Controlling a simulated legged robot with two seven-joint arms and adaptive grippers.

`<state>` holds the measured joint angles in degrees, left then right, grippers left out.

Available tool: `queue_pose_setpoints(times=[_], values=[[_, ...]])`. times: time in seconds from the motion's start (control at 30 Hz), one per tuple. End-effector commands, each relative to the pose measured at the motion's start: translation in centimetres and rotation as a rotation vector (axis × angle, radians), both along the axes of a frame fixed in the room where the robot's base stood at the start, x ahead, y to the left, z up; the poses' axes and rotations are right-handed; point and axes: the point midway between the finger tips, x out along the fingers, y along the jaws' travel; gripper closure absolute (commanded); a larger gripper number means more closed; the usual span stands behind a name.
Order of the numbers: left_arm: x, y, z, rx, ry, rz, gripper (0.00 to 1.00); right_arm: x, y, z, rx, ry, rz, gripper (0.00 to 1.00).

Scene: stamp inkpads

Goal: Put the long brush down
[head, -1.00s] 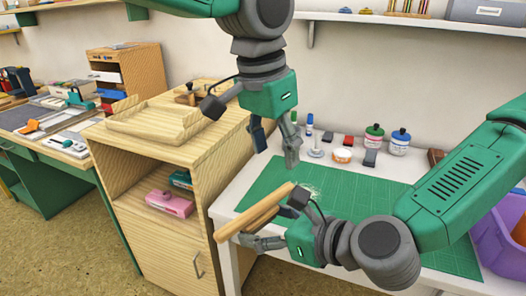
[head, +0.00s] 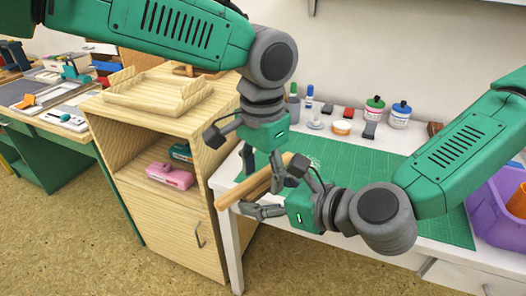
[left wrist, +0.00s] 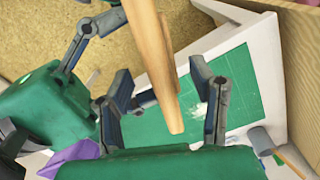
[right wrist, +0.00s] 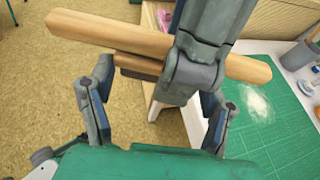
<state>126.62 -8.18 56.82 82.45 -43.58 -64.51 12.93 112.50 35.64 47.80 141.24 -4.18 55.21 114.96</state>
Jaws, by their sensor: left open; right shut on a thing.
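The long brush (head: 238,189) has a pale wooden handle. It is held up near the front left corner of the white table, tilted in the head view. My right gripper (head: 270,190) is shut on it. My left gripper (head: 262,172) is open around the brush from above; in the left wrist view the wood (left wrist: 158,65) runs between its two fingers, with gaps showing on both sides. In the right wrist view the wood (right wrist: 105,36) passes behind my left fingers, which hide its middle.
A green cutting mat (head: 375,170) with a pale patch of shavings (right wrist: 258,103) covers the table. Bottles (head: 400,115), a white tub (head: 342,128) and small blocks stand along the back. A purple bin (head: 495,210) is at right, a wooden cabinet (head: 165,225) at left.

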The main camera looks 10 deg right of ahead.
Motion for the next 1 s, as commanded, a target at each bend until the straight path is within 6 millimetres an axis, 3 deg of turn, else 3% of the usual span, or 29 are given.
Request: queue_pose_setpoints(times=[0.13, 0.43, 0.47, 0.6, 0.67, 0.7, 0.77, 1.0], values=[[-0.03, -0.03, -1.05, -0.001, 0.000, -0.001, 0.50, 0.01, 0.00, 0.04, 0.001, -0.001, 0.000, 0.57], [-0.03, -0.03, -1.27, -0.001, -0.001, -0.001, 0.50, 0.00, 0.01, 0.04, 0.001, -0.001, 0.000, 0.57], [-0.02, -0.02, -1.26, -0.001, -0.001, -0.001, 0.53, 0.01, 0.02, 0.04, 0.001, -0.001, 0.000, 0.57], [-0.03, -0.04, -1.25, -0.001, 0.000, -0.001, 1.00, 0.01, 0.02, 0.03, 0.001, -0.001, 0.000, 0.57], [-0.05, -0.05, -1.24, -0.001, 0.000, -0.001, 1.00, 0.02, 0.02, 0.03, 0.000, -0.001, 0.000, 0.57], [-0.06, -0.07, -1.22, -0.002, 0.000, -0.001, 1.00, 0.02, 0.02, 0.03, 0.000, -0.001, 0.000, 0.25], [-0.06, -0.08, -1.22, -0.002, 0.000, -0.002, 1.00, 0.03, 0.02, 0.03, 0.000, -0.001, 0.000, 0.04], [-0.03, -0.04, -1.22, -0.002, 0.000, -0.001, 1.00, 0.01, 0.02, 0.01, -0.001, -0.001, 0.000, 0.04]])
